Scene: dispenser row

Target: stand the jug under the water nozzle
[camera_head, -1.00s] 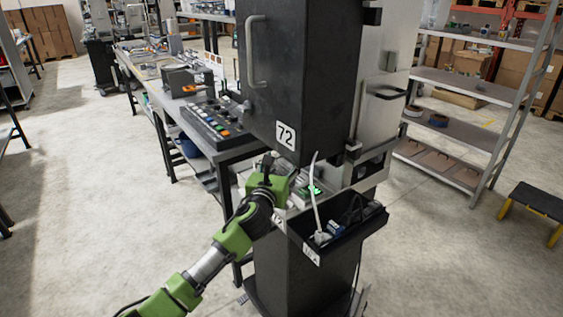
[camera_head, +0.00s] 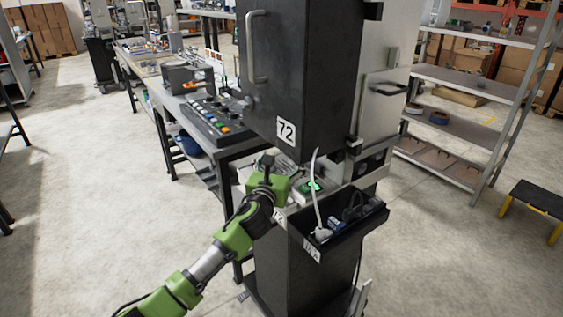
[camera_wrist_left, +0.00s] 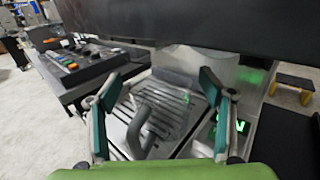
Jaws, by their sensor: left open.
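In the left wrist view, a clear jug (camera_wrist_left: 178,98) with a grey curved handle (camera_wrist_left: 143,124) appears on a slatted metal drip tray (camera_wrist_left: 118,146). My left gripper (camera_wrist_left: 160,84) is open, with one finger on each side of the handle and clear of it. In the head view my left gripper (camera_head: 268,184) is at the front of the dark machine, below its number 72 door. It hides the jug there. I cannot make out a water nozzle in either view. My right gripper is not in view.
The dark cabinet (camera_head: 300,70) overhangs the tray area. A black bin (camera_head: 340,228) with cables stands right of the gripper. A green-lit panel (camera_head: 312,187) is close by. A button console (camera_head: 212,122) sits on the bench at left. Shelves and a step stool (camera_head: 535,200) are at right.

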